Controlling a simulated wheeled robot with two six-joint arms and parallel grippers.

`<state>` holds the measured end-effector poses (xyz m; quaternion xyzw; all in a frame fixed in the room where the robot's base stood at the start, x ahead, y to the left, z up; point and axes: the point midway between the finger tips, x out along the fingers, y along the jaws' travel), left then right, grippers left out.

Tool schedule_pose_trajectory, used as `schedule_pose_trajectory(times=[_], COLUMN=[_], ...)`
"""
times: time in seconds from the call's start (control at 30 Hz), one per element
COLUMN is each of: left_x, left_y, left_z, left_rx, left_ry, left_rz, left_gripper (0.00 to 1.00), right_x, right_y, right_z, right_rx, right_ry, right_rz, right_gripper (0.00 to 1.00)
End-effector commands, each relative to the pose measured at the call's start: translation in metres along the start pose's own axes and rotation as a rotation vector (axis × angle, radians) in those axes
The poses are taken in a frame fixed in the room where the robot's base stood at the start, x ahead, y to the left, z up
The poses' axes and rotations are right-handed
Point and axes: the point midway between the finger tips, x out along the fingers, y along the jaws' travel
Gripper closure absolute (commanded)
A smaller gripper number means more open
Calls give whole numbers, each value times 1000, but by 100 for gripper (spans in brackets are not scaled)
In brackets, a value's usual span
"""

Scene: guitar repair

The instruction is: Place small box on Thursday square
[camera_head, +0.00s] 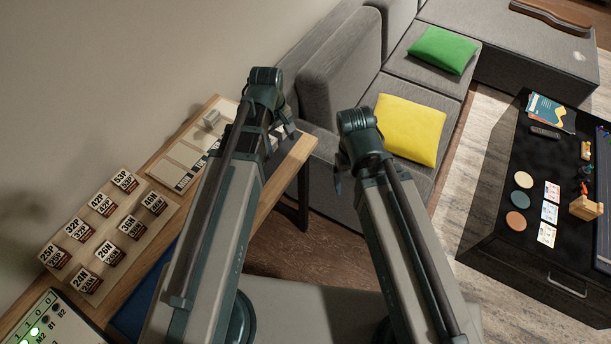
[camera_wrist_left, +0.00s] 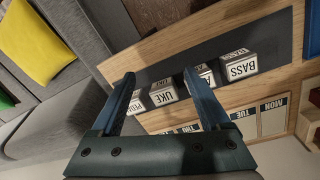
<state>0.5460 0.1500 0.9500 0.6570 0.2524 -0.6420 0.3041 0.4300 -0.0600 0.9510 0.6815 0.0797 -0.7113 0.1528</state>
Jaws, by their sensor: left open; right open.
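The board has pale squares with dark day labels; MON (camera_wrist_left: 279,103) and TUE (camera_wrist_left: 240,115) are readable in the left wrist view. My right gripper (camera_head: 338,180) is open beside the sofa, away from the table.
The BASS block (camera_wrist_left: 240,66) and others stand on the strip. A board of numbered blocks (camera_head: 160,222) and a panel with green lights (camera_head: 43,322) lie at the left. A grey sofa (camera_head: 325,75) stands beyond the table; a black table (camera_head: 500,225) stands at the right.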

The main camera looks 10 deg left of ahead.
Motion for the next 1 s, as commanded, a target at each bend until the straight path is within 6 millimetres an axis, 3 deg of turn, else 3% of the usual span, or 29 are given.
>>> schedule_pose_trajectory(times=[0.03,0.1,0.2,0.33,0.5,1.0], left_x=[0,1,0,0,-1,-1], left_y=[-3,-6,-12,-19,-23,-22], left_z=[35,67,103,132,145,145], left_rx=[187,434,731,991,1132,1140], left_ry=[1,-1,-9,-22,-32,-33], left_rz=[-30,-71,-121,-166,-191,-191], left_gripper=[21,21,21,21,21,21], right_x=[0,0,0,0,0,0], right_y=[0,0,0,0,0,0], right_z=[0,0,0,0,0,0], right_rx=[0,0,0,0,0,0], right_ry=[0,0,0,0,0,0], right_rz=[0,0,0,0,0,0], right_gripper=[18,18,18,18,18,18])
